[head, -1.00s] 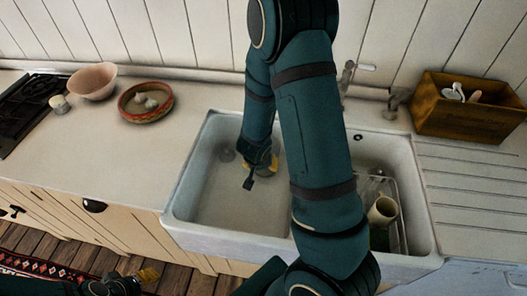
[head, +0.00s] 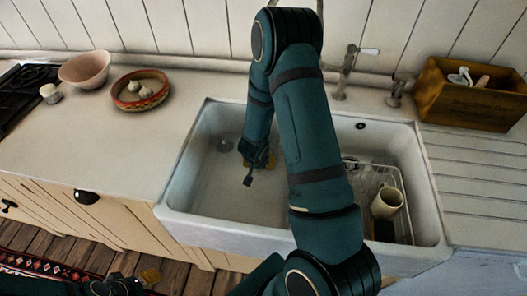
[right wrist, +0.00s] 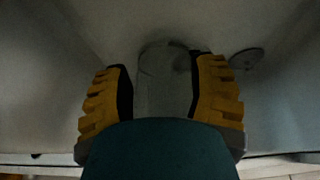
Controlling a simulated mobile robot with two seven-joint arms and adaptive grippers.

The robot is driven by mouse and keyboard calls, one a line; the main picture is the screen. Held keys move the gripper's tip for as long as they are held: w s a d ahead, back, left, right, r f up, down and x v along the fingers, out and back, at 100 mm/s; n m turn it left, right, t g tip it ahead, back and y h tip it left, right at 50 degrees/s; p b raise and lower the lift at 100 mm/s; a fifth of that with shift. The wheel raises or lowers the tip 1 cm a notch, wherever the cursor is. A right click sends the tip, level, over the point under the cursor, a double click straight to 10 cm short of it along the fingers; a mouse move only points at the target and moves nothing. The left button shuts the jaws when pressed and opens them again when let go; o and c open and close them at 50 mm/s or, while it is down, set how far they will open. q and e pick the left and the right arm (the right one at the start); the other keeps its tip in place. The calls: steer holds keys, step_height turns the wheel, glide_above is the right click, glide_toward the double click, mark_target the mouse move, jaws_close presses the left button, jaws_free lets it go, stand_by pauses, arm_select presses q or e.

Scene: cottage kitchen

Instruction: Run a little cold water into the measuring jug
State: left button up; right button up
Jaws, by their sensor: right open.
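My right arm reaches down into the white sink (head: 185,212). Its gripper (head: 258,160) is low in the basin, mostly hidden by the arm. In the right wrist view its two yellow fingers (right wrist: 160,95) are apart. A pale, see-through upright shape (right wrist: 160,75), perhaps the measuring jug, shows between them; I cannot tell if they touch it. A tap with a white lever (head: 347,72) stands behind the sink, and a second tap fitting (head: 397,92) is to its right. My left gripper (head: 138,284) is at the bottom left edge, only partly visible.
A wire rack (head: 405,183) in the sink's right part holds a cream mug (head: 386,203). A wooden box (head: 470,95) stands at the back right. A pink bowl (head: 84,70) and a red-rimmed bowl (head: 140,91) stand left on the worktop. The drain (right wrist: 247,58) shows beside the fingers.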

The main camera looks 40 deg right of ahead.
steer(key=shift+x, duration=0.9)
steer(key=shift+r, duration=0.1)
steer(key=shift+o, duration=0.2)
jaws_close()
steer(key=shift+r, duration=0.15)
